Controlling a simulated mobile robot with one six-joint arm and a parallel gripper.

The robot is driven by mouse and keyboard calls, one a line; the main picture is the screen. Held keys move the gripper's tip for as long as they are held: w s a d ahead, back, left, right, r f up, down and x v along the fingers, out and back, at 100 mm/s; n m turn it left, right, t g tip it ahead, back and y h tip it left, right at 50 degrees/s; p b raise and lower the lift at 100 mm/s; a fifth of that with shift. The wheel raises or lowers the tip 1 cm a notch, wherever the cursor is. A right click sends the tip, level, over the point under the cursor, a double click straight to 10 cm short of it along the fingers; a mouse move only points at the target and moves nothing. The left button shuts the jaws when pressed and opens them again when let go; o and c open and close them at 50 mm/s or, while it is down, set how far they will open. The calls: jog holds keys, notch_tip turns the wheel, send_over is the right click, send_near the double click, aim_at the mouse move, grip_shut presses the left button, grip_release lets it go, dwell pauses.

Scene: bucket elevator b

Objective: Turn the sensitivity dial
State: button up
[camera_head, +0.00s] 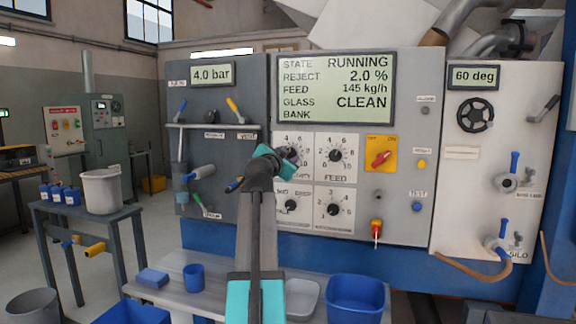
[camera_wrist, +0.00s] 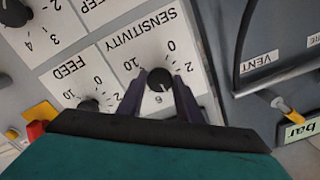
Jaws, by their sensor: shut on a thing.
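The sensitivity dial (camera_wrist: 160,79) is a round black knob on a white plate labelled SENSITIVITY, upside down in the wrist view. Numbers 0, 2, 6 and 10 show around it; its pointer setting is not clear. My gripper (camera_wrist: 161,76) has one dark finger on each side of the knob and is shut on it. In the head view, my gripper (camera_head: 280,158) reaches the upper left dial plate of the panel and hides part of the dial.
The feed dial (camera_head: 335,155) is close on the right, with two more dials below. An orange switch plate (camera_head: 381,154) lies further right. The display (camera_head: 335,87) above reads RUNNING, reject 2.0 %, feed 145 kg/h, glass CLEAN. Blue bins (camera_head: 355,298) stand below.

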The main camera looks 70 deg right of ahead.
jog(key=shift+m+b, duration=0.8)
jog(key=shift+b, duration=0.05)
jog(key=o, duration=1)
jog(key=shift+o, duration=0.2)
jog(key=shift+a, duration=0.1)
jog(key=a, duration=1.3)
jog(key=shift+s+a, duration=0.3)
jog(key=shift+s, duration=0.15)
jog(key=shift+w+f, duration=0.1)
